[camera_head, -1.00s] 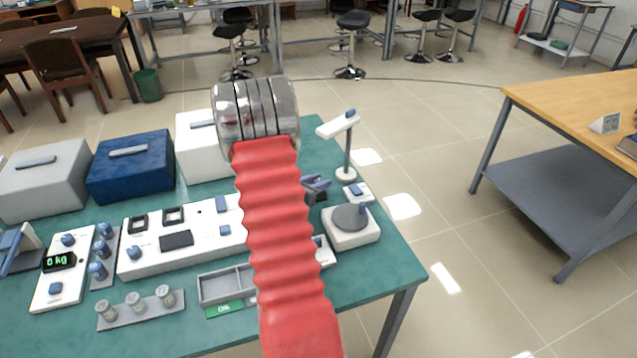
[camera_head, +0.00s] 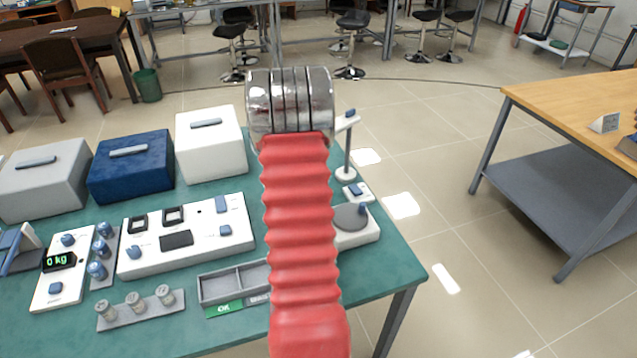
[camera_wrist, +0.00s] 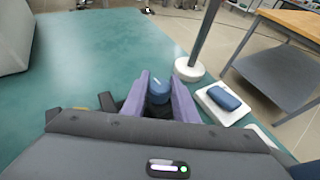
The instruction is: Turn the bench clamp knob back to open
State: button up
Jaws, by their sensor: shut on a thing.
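My gripper (camera_wrist: 159,97) shows in the wrist view, with its two purple fingers on either side of a blue knob (camera_wrist: 159,86). It is shut on this knob, which appears to be the bench clamp knob. The clamp's body below the knob is mostly hidden by my gripper. In the head view, the knob and my gripper are hidden behind my red arm.
A lamp stand's white base (camera_wrist: 188,69) and a white box with a blue rocker (camera_wrist: 222,99) are close by on the right. A round-plated white device (camera_head: 357,226) stands near the green bench's (camera_head: 400,275) right edge. A grey tray (camera_head: 235,283) lies left of my arm.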

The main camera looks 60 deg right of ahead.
jog(key=shift+d+r, duration=0.1)
dwell(0.3)
jog(key=o, duration=1.1)
jog(key=shift+c, duration=0.2)
jog(key=v, duration=1.3)
jog(key=shift+a, duration=0.45)
